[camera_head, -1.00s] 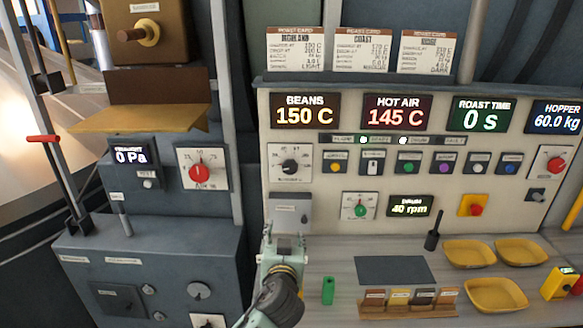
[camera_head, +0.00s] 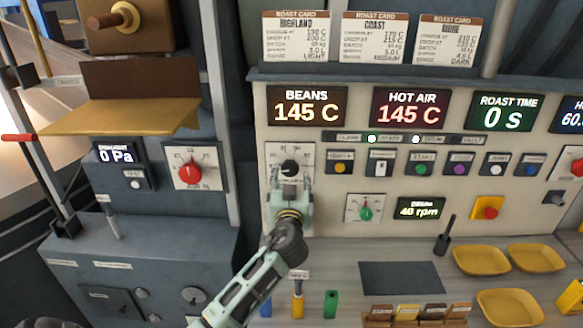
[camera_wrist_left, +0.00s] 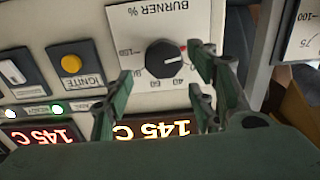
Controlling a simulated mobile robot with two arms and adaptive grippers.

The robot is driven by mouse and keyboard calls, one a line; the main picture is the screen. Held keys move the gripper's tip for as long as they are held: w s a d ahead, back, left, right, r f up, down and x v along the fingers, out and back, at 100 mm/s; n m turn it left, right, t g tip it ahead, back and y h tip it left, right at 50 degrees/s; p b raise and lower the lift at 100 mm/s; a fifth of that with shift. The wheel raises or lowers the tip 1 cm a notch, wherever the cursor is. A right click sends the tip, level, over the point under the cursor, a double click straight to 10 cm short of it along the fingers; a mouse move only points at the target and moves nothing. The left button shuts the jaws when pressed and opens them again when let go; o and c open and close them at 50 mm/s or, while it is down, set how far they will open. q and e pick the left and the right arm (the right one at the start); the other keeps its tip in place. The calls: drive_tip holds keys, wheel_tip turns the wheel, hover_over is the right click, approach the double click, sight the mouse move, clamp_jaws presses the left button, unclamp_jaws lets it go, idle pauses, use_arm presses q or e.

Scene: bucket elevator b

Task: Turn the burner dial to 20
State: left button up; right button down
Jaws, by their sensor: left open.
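The burner dial (camera_head: 290,168) is a black round knob on a white scale plate, at the left of the control panel. In the left wrist view the dial (camera_wrist_left: 167,58) shows upside down under the label "BURNER %", with marks such as 40 and 60. A small red mark shows beside the knob. My left gripper (camera_head: 288,180) is in front of the dial's lower part. In the left wrist view its two open fingers (camera_wrist_left: 158,82) are on either side of the knob's near edge, apart from it and empty.
The yellow ignite button (camera_wrist_left: 71,64) is beside the dial plate. The beans display (camera_head: 307,107) reads 145 C and the hot air display (camera_head: 411,107) reads 145 C. A red airflow-type dial (camera_head: 190,174) is on the left cabinet. Yellow trays (camera_head: 482,260) lie on the counter.

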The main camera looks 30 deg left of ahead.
sight(291, 171)
use_arm(q)
drive_tip(key=p+x, duration=0.1)
drive_tip(key=x, duration=0.2)
drive_tip(key=shift+w+a+f, duration=0.2)
drive_tip(key=shift+w+a, duration=0.3)
drive_tip(key=shift+w, duration=0.15)
drive_tip(key=shift+c, duration=0.4)
drive_tip(key=c, duration=1)
drive_tip(key=shift+f, duration=0.1)
use_arm(e)
drive_tip(key=shift+w+a+r, duration=0.15)
drive_tip(key=shift+r, duration=0.7)
